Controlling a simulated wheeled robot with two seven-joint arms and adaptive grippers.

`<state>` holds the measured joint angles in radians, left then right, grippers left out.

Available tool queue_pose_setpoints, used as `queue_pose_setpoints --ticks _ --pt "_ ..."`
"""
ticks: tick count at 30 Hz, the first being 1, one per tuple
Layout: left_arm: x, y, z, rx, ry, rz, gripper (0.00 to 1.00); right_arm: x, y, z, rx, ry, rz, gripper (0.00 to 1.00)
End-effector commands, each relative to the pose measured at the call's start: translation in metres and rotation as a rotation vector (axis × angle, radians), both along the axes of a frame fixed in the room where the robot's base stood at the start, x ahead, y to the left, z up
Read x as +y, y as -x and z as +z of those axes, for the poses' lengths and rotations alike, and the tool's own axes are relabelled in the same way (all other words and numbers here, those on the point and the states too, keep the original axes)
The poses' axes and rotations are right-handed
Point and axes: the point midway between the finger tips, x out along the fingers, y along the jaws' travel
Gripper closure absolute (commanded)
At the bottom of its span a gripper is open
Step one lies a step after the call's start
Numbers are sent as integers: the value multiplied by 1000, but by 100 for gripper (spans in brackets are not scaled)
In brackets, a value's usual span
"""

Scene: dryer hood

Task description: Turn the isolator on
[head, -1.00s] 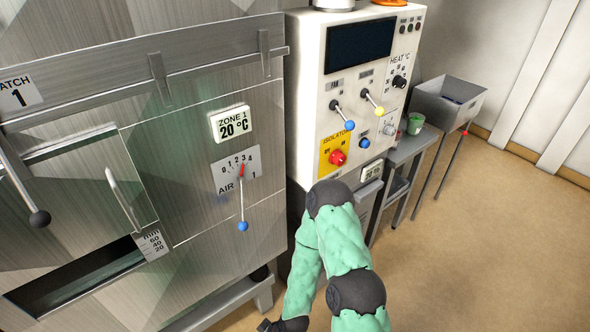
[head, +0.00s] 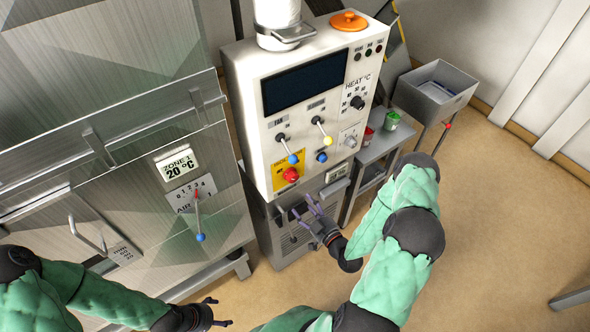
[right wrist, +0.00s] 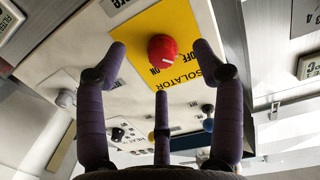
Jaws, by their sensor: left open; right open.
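The isolator is a red knob (head: 290,174) on a yellow plate (head: 279,184) at the panel's lower left in the head view. In the right wrist view the knob (right wrist: 162,47) is close ahead, with OFF and ON printed on the yellow plate (right wrist: 150,25) beside it. A white mark shows on the knob's lower rim; its exact setting is hard to tell. My right gripper (head: 306,210) is open, below the knob in the head view, its spread purple fingers apart from it. My left gripper (head: 217,312) is open and empty at the bottom, far from the panel.
Levers with a blue ball (head: 293,159) and a yellow ball (head: 327,141) stick out above the knob, and a blue button (head: 322,156) sits to its right. The steel oven front with an air lever (head: 199,222) is on the left. A side table (head: 378,146) stands right of the panel.

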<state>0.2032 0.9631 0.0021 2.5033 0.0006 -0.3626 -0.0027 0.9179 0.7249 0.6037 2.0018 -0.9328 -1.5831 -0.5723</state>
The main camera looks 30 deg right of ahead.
Motion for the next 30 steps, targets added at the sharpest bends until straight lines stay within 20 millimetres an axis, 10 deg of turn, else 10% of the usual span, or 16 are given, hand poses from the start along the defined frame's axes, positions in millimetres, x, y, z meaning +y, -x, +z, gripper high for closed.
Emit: queue_pose_setpoints --ticks 8,30 --pt "0 1 18 1 0 0 22 -14 4 32 -91 38 -27 32" --pt "0 0 34 1 0 -1 22 -11 -96 31 -89 37 -28 32"
